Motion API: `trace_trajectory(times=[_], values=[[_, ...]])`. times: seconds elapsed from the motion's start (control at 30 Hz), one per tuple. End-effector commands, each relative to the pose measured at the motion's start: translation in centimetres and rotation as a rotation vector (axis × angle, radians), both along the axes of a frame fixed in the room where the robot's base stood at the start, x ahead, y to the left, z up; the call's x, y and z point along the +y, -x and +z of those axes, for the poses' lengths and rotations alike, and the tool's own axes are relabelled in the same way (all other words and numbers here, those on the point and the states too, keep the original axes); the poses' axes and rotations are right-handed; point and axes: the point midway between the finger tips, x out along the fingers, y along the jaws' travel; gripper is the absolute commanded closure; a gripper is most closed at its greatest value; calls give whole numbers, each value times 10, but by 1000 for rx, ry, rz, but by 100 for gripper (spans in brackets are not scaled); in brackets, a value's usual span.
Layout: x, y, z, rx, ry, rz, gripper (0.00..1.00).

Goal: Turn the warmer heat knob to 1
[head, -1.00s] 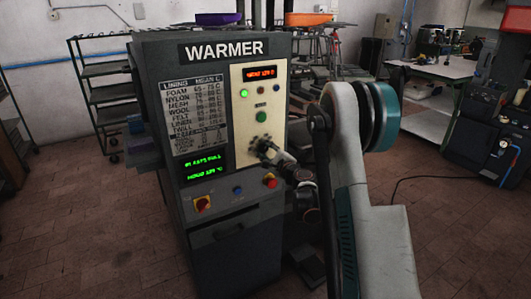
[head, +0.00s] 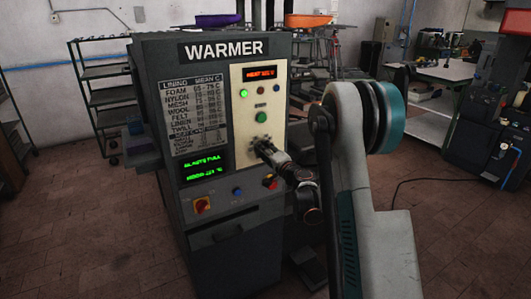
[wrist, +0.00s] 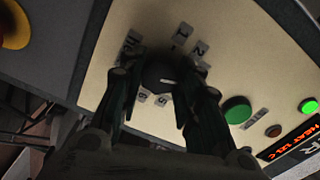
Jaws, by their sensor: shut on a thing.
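The warmer (head: 235,230) is a dark grey cabinet with a cream control panel (head: 250,115). Its heat knob (wrist: 163,72) is dark and round with a small light mark, ringed by numbered plates; "1" (wrist: 181,32) and "2" (wrist: 202,46) show in the wrist view. My gripper (head: 262,148) reaches the panel from the right. In the wrist view my gripper (wrist: 160,88) has one finger on each side of the knob and is shut on it. The fingers hide part of the dial, so the exact setting is unclear.
Above the dial are a green button (head: 261,117), a lit green lamp (head: 245,93) and a red display (head: 261,73). Shelves (head: 100,90) stand behind at left.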

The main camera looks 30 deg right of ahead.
Motion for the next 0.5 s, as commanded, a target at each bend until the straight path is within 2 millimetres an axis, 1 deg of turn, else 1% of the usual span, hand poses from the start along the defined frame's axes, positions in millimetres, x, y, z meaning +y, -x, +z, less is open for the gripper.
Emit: trace_trajectory(times=[0.5], values=[[1, 0, -1, -17, 489, 2, 92]])
